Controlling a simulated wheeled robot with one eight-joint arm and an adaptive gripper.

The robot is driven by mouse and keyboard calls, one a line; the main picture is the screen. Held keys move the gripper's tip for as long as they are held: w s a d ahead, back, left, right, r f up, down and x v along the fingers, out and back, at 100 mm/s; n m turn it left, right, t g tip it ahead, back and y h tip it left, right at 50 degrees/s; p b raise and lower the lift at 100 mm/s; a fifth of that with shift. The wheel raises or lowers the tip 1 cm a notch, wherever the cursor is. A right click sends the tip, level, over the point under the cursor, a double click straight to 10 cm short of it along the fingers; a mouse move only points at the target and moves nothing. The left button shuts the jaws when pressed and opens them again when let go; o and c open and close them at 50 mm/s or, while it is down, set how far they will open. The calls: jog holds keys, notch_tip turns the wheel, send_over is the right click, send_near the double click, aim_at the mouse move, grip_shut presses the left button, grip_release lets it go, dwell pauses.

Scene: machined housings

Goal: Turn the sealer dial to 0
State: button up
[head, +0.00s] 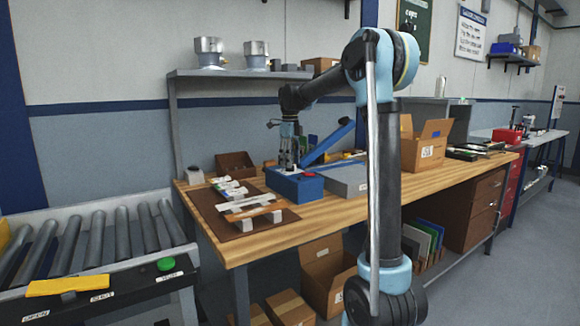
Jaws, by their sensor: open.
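The device that looks like the sealer stands on the wooden bench, with a blue box-shaped body (296,188) and a raised, tilted blue arm (328,143) behind it. A small red spot shows on top of the body, but I cannot make out the dial or its setting. My gripper (288,165) points down just above the back left of the blue body. It is open and holds nothing that I can see. The view is too small to tell whether it touches the sealer or surrounds a dial.
A grey box-shaped unit (345,180) sits right of the blue body. A brown mat (217,222) with several parts lies to the left. An open cardboard box (424,148) stands to the right. A shelf (235,73) hangs above the bench. A roller conveyor (90,243) is at the left.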

jog(key=shift+f, duration=0.9)
jog(key=c, duration=1.1)
